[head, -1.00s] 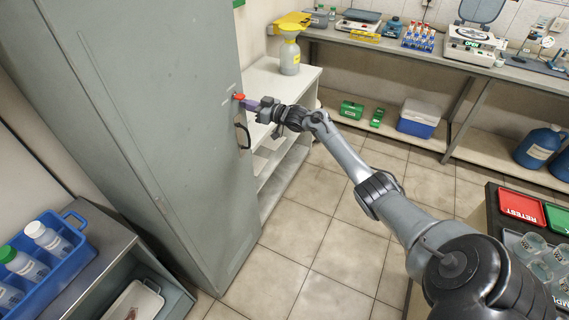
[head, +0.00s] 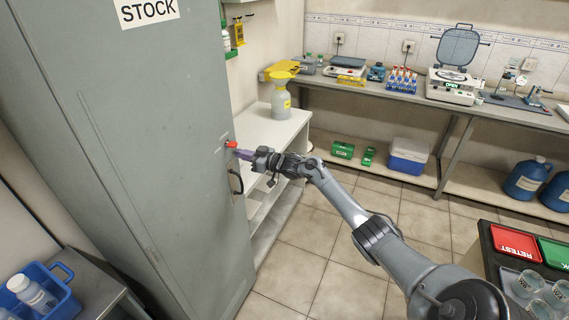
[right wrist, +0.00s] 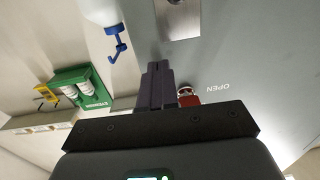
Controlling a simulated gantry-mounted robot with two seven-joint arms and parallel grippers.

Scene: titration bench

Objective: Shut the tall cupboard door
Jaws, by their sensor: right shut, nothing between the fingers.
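The tall grey cupboard door (head: 150,150) fills the left of the head view, under a STOCK label (head: 146,12). I see no clear gap at its edge, but cannot tell if it is fully shut. A dark pull handle (head: 236,182) and a small red piece (head: 231,144) sit near its right edge. My right gripper (head: 241,154) is shut and empty, its purple fingertips beside the red piece; I cannot tell if they touch. In the right wrist view the fingers (right wrist: 155,72) point toward the grey surface, next to a red and white piece (right wrist: 187,95) and OPEN lettering. My left gripper is out of view.
A white shelf unit (head: 285,130) with a yellow-topped bottle (head: 281,100) stands right of the cupboard. A blue bottle crate (head: 62,296) is at lower left. A dark tray with glasses (head: 487,262) is at lower right. The tiled floor between is clear.

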